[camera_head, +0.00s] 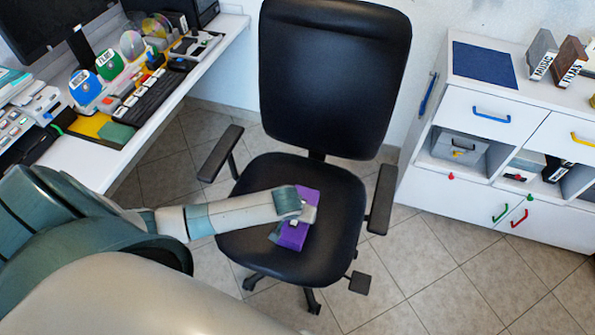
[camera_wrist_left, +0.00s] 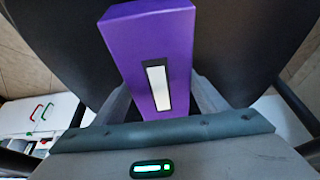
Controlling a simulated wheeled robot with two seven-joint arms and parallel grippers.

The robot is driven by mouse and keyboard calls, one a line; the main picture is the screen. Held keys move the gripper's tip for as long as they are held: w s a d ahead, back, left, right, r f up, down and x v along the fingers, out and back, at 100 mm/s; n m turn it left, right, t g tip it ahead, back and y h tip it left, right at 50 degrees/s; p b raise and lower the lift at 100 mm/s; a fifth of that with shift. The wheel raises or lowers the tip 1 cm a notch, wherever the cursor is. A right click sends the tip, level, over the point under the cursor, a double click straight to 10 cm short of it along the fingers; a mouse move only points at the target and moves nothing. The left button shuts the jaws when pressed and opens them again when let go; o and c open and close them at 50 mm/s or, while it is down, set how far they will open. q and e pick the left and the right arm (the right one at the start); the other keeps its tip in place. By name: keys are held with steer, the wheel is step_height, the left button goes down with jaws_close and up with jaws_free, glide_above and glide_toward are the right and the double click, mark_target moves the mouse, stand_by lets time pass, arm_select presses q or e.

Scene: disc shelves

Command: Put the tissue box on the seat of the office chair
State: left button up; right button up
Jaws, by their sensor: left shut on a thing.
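The purple tissue box (camera_head: 296,234) shows over the black seat of the office chair (camera_head: 335,203) in the head view. In the left wrist view the tissue box (camera_wrist_left: 158,50) has a pale slot on its face and stands between the fingers. My left gripper (camera_head: 299,218) is shut on the tissue box. The box is over the seat; I cannot tell whether it touches the seat. The dark seat (camera_wrist_left: 230,45) fills the background of the left wrist view. My right gripper is not in view.
The chair has a tall backrest (camera_head: 333,75) and armrests on both sides, the right one (camera_head: 381,198) near the box. A cluttered white desk (camera_head: 85,160) stands at the left. A white cabinet (camera_head: 450,190) with coloured handles stands at the right.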

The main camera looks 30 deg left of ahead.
arm_select(q)
steer(key=shift+f, duration=0.2)
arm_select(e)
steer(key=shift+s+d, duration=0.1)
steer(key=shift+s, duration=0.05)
arm_select(q)
steer(key=o, duration=1.1)
steer(key=shift+o, duration=0.2)
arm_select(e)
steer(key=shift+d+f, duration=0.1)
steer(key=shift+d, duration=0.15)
arm_select(q)
steer(key=shift+r, duration=0.1)
steer(key=shift+s+r, duration=0.2)
steer(key=shift+r, duration=0.45)
steer(key=v, duration=1)
steer(key=shift+p, duration=0.3)
steer(key=shift+s+d+r, duration=0.1)
steer(key=shift+s+r, duration=0.1)
steer(key=shift+r, duration=0.15)
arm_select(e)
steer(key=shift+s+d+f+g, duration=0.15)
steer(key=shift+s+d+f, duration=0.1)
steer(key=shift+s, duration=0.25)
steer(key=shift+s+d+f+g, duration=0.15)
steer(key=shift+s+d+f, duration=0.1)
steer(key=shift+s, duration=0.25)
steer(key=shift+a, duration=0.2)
